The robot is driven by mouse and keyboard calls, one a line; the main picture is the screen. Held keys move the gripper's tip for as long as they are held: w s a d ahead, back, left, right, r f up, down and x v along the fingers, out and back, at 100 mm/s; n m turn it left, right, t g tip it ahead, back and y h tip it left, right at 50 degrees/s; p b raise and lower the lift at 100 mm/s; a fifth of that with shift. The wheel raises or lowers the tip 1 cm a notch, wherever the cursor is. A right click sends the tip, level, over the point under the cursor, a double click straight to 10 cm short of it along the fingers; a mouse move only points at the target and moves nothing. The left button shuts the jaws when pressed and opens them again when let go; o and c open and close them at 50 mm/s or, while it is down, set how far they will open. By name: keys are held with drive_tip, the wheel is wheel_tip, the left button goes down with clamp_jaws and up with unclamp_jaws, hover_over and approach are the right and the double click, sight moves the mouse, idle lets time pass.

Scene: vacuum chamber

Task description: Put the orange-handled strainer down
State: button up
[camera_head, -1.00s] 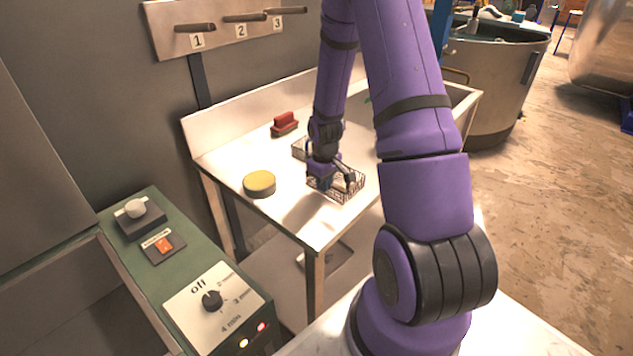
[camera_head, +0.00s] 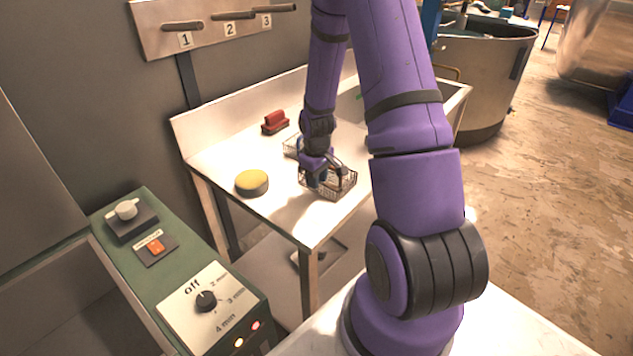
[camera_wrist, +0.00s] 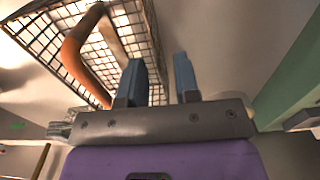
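The strainer is a wire-mesh basket (camera_head: 343,184) standing on the metal table. In the wrist view its mesh (camera_wrist: 48,38) fills the upper left, with the orange handle (camera_wrist: 74,58) arching over it. My gripper (camera_head: 317,184) is low at the basket's left side in the head view and hides part of it. The handle lies to the left of both fingers. The left finger overlaps the mesh in the picture; whether it touches cannot be told.
A yellow-topped round sponge (camera_head: 252,182) lies left of the basket, and a red brush (camera_head: 275,122) lies behind. A green control box (camera_head: 170,265) stands at the left.

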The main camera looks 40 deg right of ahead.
wheel_tip(320, 180, up, 11)
drive_tip(key=s+a+r+t+h, duration=0.1)
drive_tip(key=s+a+r, duration=0.3)
drive_tip(key=r, duration=0.5)
drive_tip(key=s+a+r+t, duration=0.1)
drive_tip(key=s+a+r, duration=0.1)
drive_tip(key=a+r, duration=0.55)
drive_tip(key=s+a+r+t, duration=0.1)
drive_tip(key=s+a+r, duration=0.3)
drive_tip(key=s, duration=0.3)
drive_tip(key=s+a+r+m+t+y, duration=0.1)
drive_tip(key=s+a+r+t, duration=0.1)
drive_tip(key=s+r, duration=0.4)
drive_tip(key=shift+s+a+m, duration=0.3)
drive_tip(key=shift+s+a, duration=0.55)
drive_tip(key=shift+s, duration=0.05)
